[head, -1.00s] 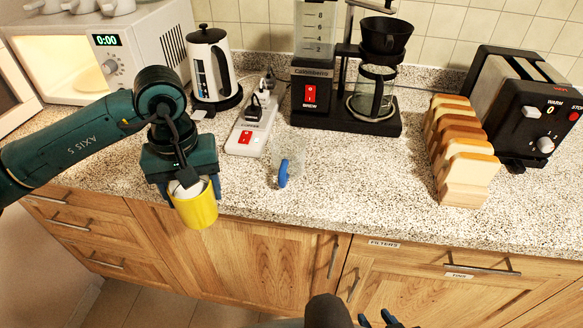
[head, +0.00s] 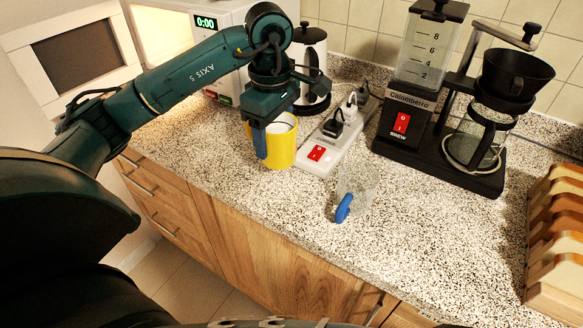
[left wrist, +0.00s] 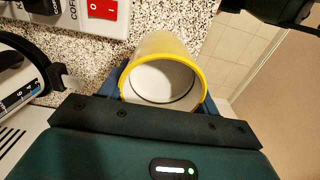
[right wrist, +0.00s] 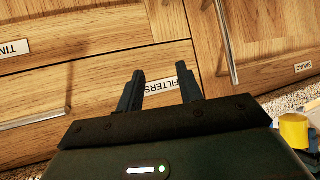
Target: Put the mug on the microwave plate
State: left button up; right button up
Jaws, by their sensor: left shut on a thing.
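The yellow mug (head: 281,150), white inside, is upright in my left gripper (head: 270,135), over the front part of the counter. In the left wrist view the mug (left wrist: 195,62) is between both fingers and looks empty. The microwave (head: 228,14) stands at the back left, its display at 0:00, its door (head: 75,62) swung open and its inside lit (head: 165,35). The microwave plate is hidden behind my left arm. My right gripper (right wrist: 160,76) is open and empty, in front of the cabinet fronts.
A power strip (head: 325,148) with plugs lies right of the mug. A clear cup with a blue handle (head: 343,209) stands on the counter.

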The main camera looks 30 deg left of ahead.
pick_arm(q)
jog(key=shift+w+f+p, duration=0.1)
jog(key=shift+f+p, duration=0.35)
jog(key=shift+f, duration=3.25)
jog(key=shift+f, duration=0.2)
jog(key=o, duration=1.3)
jog(key=shift+r, duration=0.1)
